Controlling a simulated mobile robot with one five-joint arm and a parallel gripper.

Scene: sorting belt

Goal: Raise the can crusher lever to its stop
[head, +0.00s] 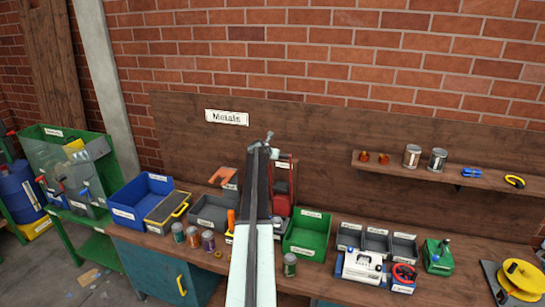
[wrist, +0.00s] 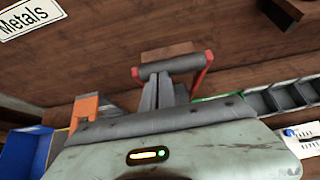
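The can crusher (head: 283,185) is a red upright frame on the workbench, partly hidden behind my arm in the head view. Its lever shows in the wrist view as a grey cross bar (wrist: 170,65) between two red side arms. My gripper (wrist: 165,85) is at this bar, its narrow grey fingers close together and pointing up to it. The bar covers the fingertips, so contact is not clear; I see nothing held between the fingers. In the head view my gripper (head: 259,149) is high in front of the crusher's top.
A "Metals" sign (head: 227,117) hangs on the wooden back board. A green bin (head: 306,236), grey bins (head: 376,243) and a blue bin (head: 139,197) stand on the bench. Cans stand near my arm. A shelf (head: 440,172) with two cans is at the right.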

